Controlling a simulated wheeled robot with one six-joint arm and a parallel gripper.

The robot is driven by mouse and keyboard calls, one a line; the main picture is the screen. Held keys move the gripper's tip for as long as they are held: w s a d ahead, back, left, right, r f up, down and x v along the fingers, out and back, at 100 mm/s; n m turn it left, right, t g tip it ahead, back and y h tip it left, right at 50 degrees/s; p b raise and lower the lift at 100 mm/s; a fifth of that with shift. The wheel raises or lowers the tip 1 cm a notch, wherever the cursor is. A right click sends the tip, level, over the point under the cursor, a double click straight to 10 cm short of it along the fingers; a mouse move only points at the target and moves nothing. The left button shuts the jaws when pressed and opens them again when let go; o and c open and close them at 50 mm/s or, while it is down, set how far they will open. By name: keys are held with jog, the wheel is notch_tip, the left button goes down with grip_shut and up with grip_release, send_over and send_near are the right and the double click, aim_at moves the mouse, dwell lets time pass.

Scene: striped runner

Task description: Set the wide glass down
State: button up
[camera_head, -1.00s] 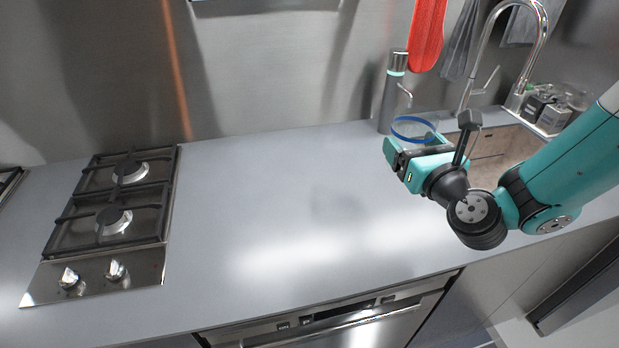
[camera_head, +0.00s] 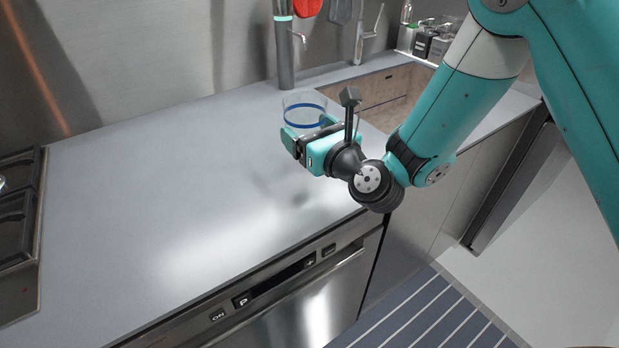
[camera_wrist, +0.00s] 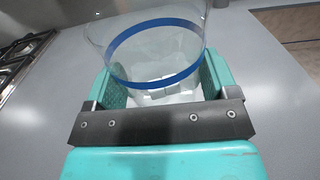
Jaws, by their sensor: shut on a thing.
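The wide glass (camera_head: 304,103) is clear with a blue band. My gripper (camera_head: 302,138) is shut on it. In the wrist view the glass (camera_wrist: 152,50) stands between the two teal fingers, its wide mouth away from the palm, and my gripper (camera_wrist: 160,84) grips its sides. In the head view a soft shadow lies on the grey countertop (camera_head: 170,150) below and left of the gripper, so the glass appears held above the counter. The underside of the glass is hidden by the gripper.
A gas hob (camera_head: 20,215) is at the left. Jars (camera_head: 430,42) stand at the back right. The counter left of the gripper is clear. A dishwasher (camera_head: 290,300) is below the front edge.

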notch_tip(320, 180, down, 6)
jog(key=b, duration=0.5)
jog(key=shift+f, duration=0.25)
jog(key=shift+r, duration=0.15)
